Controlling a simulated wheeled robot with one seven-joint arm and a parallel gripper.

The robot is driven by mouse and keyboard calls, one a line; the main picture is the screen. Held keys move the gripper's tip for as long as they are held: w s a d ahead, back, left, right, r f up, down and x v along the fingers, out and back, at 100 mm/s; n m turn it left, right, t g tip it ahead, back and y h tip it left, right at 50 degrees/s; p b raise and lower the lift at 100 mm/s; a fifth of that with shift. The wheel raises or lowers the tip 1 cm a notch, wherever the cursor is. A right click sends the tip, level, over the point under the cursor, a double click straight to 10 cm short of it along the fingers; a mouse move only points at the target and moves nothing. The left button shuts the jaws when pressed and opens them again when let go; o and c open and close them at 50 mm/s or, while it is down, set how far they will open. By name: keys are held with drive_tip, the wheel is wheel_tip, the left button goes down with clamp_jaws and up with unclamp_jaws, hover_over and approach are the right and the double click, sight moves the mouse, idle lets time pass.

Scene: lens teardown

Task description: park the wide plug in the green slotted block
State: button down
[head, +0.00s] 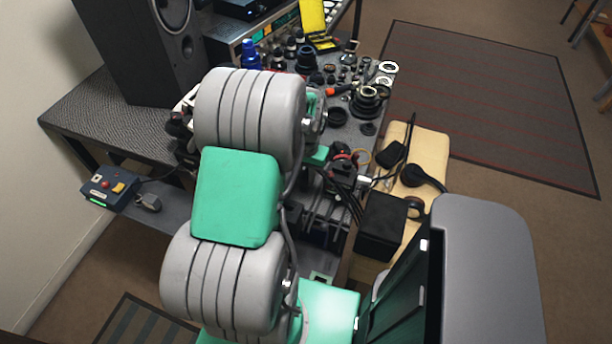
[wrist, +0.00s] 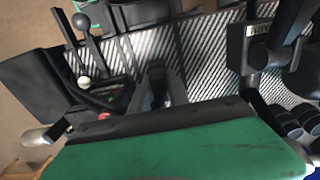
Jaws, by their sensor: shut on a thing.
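In the wrist view my gripper (wrist: 157,98) points at a grey ribbed surface, its two grey fingers close together. A small dark piece (wrist: 157,84) shows between the fingers; it may be the wide plug, but its shape is too dark to tell. In the head view my arm hides the gripper and whatever it holds. I cannot make out the green slotted block for certain. A small green patch (head: 317,155) shows just right of my arm in the head view, and a green edge (wrist: 78,6) shows at the top left of the wrist view.
Many dark rings and lens parts (head: 366,100) crowd the table's far right. A black speaker (head: 140,50) stands at the back left. A pale board (head: 428,150) with black tools and a black box (head: 380,226) lies at the right. A control box (head: 110,186) sits at the left.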

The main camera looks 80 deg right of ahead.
drive_tip(key=shift+f, duration=0.4)
drive_tip(key=c, duration=1.3)
unclamp_jaws()
drive_tip(key=shift+o, duration=0.2)
